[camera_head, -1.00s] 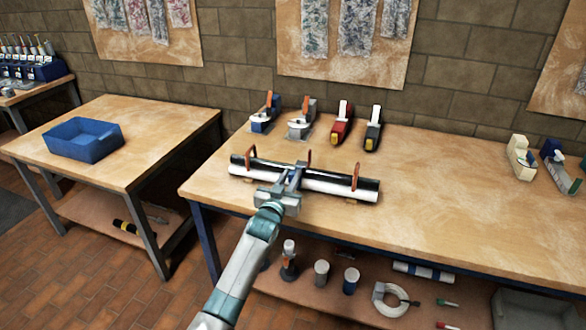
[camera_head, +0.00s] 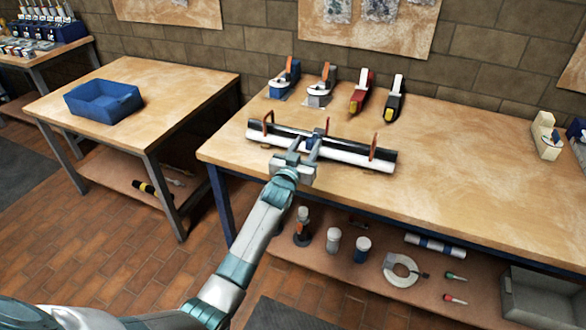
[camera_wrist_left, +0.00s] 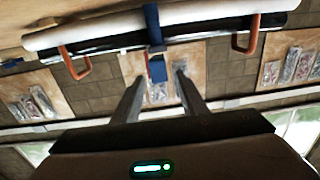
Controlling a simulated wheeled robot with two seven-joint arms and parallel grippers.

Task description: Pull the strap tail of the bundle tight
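The bundle is a black tube and a white tube (camera_head: 357,161) lying side by side near the front edge of the workbench. Orange-brown hooks stand at both its ends. A blue strap (camera_head: 316,138) goes round its middle; it shows clearly in the left wrist view (camera_wrist_left: 152,25). The blue strap tail (camera_wrist_left: 157,69) hangs from it between the fingertips. My left gripper (camera_head: 306,147) is at the bundle's front side, and its fingers (camera_wrist_left: 157,75) are apart, with a gap on both sides of the tail. My right gripper is not in view.
Several hand tools, one of them red (camera_head: 361,92), stand behind the bundle on the workbench (camera_head: 470,165). The bench's right part is mostly clear. A blue bin (camera_head: 104,101) sits on the left table. The shelf below holds cups, a coil (camera_head: 401,270) and a grey crate (camera_head: 545,300).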

